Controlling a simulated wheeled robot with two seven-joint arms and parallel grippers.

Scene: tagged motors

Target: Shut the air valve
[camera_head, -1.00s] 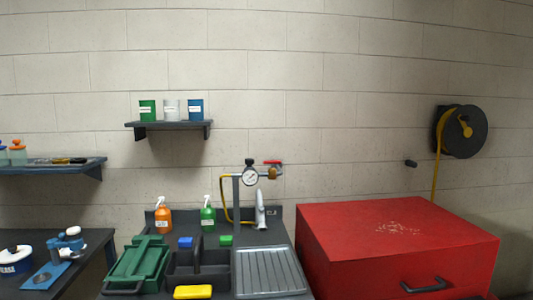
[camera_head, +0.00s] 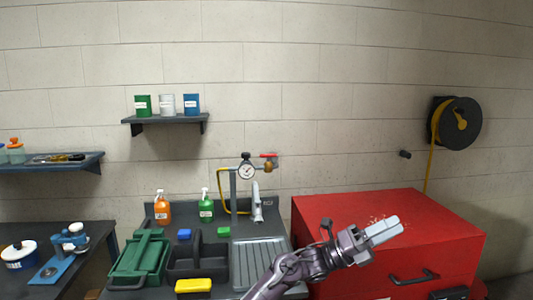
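The air valve has a red lever handle (camera_head: 268,155) lying about level on top of a brass body (camera_head: 268,167). It sits at the right end of a pipe, beside a round pressure gauge (camera_head: 246,172), above the back of the dark bench. My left gripper (camera_head: 390,229) is in front of the red cabinet, well to the right of and below the valve, touching nothing that I can make out. Its pale fingers point right and look close together, but their gap cannot be made out. My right gripper does not show.
A red cabinet (camera_head: 340,215) stands at right, with a hose reel (camera_head: 458,124) on the wall above. The bench holds a green toolbox (camera_head: 139,262), spray bottles (camera_head: 206,208), a grey caddy (camera_head: 186,265) and a ribbed drainer (camera_head: 257,255).

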